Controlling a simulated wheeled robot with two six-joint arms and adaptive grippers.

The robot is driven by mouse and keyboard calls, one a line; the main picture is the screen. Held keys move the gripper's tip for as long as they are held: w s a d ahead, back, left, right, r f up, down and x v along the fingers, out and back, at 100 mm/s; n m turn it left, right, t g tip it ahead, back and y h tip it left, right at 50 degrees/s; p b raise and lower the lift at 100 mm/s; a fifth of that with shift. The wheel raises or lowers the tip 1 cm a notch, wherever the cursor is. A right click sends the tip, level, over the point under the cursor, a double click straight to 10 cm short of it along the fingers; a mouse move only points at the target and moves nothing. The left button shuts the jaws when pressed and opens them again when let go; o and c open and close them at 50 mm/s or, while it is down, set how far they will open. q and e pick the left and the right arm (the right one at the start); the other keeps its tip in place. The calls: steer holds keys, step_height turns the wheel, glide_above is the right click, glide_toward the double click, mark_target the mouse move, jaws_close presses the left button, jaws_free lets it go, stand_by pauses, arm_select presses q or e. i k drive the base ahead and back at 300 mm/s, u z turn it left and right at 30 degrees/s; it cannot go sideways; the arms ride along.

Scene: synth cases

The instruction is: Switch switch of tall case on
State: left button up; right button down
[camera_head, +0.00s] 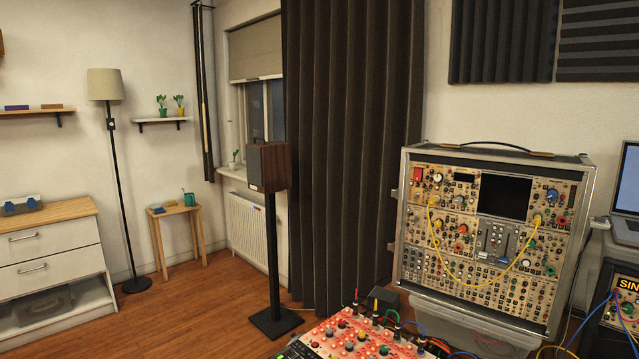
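The tall case (586,212) stands upright at the right, its cream panel of knobs, sliders and jacks facing me. A red switch (417,174) sits at the panel's upper left; it is too small to tell whether it is on or off. A dark screen (504,196) is at the upper middle of the panel. Yellow patch cables (437,245) hang across its front. Neither my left gripper nor my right gripper is in view.
A red-lit panel (350,338) with upright plugs lies at the bottom middle, before the case. A clear plastic bin (470,322) is below the case. At the right are a laptop (628,180) and another synth (622,305) with cables. Wooden floor (190,310) is open at left.

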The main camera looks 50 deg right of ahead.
mark_target(417, 176)
steer(key=u, duration=0.15)
steer(key=i, duration=1.5)
steer(key=z, duration=2.85)
